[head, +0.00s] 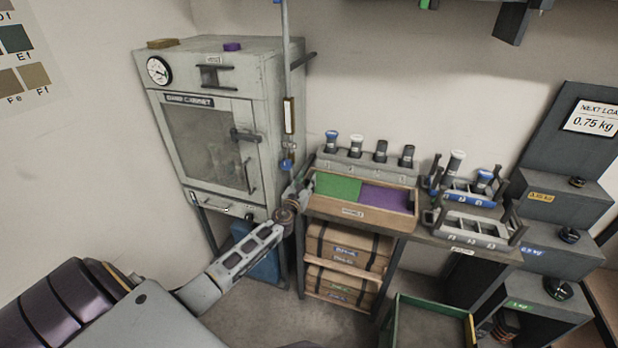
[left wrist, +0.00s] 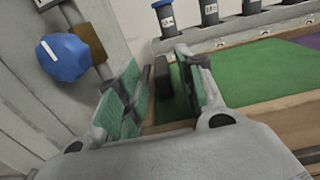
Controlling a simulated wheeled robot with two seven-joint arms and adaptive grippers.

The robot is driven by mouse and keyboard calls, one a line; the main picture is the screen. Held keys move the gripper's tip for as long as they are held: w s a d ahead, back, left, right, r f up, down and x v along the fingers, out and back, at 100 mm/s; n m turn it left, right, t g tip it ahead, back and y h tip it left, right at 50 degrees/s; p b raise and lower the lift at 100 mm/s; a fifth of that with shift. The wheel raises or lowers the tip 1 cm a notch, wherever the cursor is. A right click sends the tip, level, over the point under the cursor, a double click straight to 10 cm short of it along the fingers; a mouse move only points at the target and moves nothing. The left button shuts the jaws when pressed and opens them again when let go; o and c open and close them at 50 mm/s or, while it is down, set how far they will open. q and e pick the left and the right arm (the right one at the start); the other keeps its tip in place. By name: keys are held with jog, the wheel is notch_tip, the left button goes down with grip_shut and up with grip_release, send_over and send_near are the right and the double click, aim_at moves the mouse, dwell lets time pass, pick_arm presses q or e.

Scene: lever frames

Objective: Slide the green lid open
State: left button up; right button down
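The green lid (head: 337,186) is a flat panel covering the left part of a wooden box (head: 345,211) on the bench. A purple panel (head: 386,198) covers the right part. My left gripper (head: 299,189) is at the box's left end. In the left wrist view the left gripper (left wrist: 160,64) is open, its green-padded fingers apart. A dark upright block (left wrist: 162,77) and the box's end wall show between the fingers; I cannot tell whether they touch. The green lid (left wrist: 265,85) extends right behind the right finger, which hides part of it. My right gripper is not in view.
A grey cabinet (head: 212,125) stands left of the bench. A vertical pipe (head: 287,75) with a blue knob (left wrist: 65,57) is close beside the left gripper.

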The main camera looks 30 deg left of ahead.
pick_arm(q)
jog(key=shift+b+x, duration=0.3)
jog(key=shift+x, duration=1.5)
jog(key=shift+d, duration=0.1)
grip_shut()
